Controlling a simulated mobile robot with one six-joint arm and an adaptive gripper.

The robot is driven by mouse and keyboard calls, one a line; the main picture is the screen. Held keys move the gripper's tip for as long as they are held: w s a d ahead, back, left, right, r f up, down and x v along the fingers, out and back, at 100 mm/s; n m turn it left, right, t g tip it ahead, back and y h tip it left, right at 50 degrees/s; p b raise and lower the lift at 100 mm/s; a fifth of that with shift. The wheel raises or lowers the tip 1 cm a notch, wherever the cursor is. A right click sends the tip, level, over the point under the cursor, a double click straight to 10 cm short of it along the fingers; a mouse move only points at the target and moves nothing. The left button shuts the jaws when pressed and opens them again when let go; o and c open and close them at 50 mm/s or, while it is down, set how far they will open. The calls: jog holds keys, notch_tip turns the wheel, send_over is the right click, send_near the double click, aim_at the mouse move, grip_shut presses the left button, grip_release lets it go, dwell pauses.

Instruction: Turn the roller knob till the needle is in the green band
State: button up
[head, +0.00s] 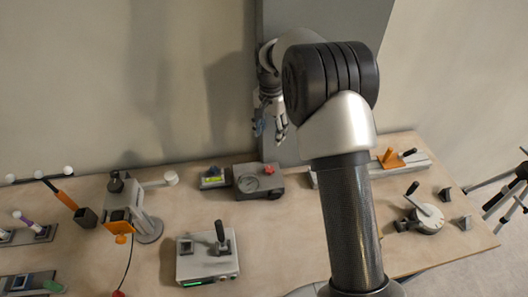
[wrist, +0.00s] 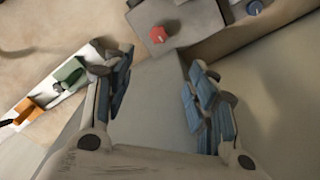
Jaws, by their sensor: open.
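A dark grey box (head: 245,188) with a round dial face sits on the table in the head view, left of my arm. A red knob (head: 269,169) is on its back edge. In the wrist view, a red knob (wrist: 157,34) shows on a grey body near the top. I cannot make out the needle or the green band. My gripper (head: 271,118) hangs above and behind the box, in front of the grey panel. In the wrist view, my gripper (wrist: 160,88) is open, its fingers wide apart with nothing between them, and the red knob is beyond the fingertips.
A small yellow-faced unit (head: 212,179) stands left of the box, and a lever box (head: 205,264) in front. A tall grey panel (head: 365,25) rises behind. A rail with an orange part (head: 390,157) and a crank (head: 428,215) are at right.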

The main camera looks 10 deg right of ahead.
aim_at(270, 169)
jog(key=f+b, duration=0.1)
jog(key=f, duration=0.4)
jog(key=f+b, duration=0.1)
jog(key=f, duration=0.5)
jog(key=f+b, duration=0.2)
jog(key=f, duration=0.4)
jog(key=shift+s, duration=0.3)
jog(key=shift+c, duration=0.2)
jog(key=c, duration=1)
